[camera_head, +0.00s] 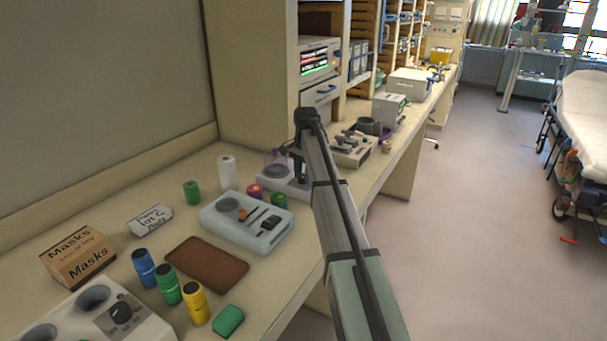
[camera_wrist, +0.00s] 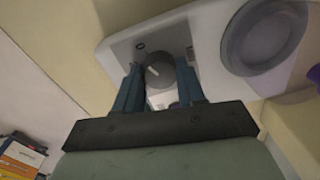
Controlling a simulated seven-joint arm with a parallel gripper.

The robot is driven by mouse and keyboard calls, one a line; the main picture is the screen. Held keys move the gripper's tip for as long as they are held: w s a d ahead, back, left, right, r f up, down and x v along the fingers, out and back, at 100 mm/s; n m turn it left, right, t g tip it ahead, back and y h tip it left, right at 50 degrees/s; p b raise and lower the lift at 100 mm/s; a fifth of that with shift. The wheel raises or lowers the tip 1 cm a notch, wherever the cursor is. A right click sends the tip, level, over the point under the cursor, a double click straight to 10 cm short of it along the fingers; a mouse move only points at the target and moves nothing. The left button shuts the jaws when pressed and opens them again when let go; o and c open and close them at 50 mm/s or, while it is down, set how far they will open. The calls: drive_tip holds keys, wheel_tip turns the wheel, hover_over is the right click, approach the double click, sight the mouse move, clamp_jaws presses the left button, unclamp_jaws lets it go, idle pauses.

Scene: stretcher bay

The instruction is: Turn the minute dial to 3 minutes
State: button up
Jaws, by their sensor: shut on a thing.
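The minute dial (camera_wrist: 160,74) is a round grey knob with a white pointer line, on a pale panel of a small white device (camera_wrist: 122,42). The pointer slants toward the upper left in the wrist view. My gripper (camera_wrist: 158,67) has one blue finger on each side of the dial and is shut on it. In the head view my gripper (camera_head: 299,172) reaches down onto the same device (camera_head: 271,183), and the dial is hidden there. The markings around the dial are too small to read.
A pale blue device (camera_head: 246,232), a white roll (camera_head: 227,173) and small coloured containers stand nearby on the bench. A brown mat (camera_head: 207,264) lies in front. A grey tray device (camera_head: 352,150) stands behind.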

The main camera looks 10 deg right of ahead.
drive_tip(key=n, duration=0.8)
drive_tip(key=shift+w+n, duration=0.1)
drive_tip(key=shift+n, duration=0.3)
drive_tip(key=n, duration=0.4)
drive_tip(key=shift+g, duration=0.4)
drive_tip(key=shift+n, duration=2.2)
drive_tip(key=o, duration=1.1)
drive_tip(key=shift+c, duration=0.2)
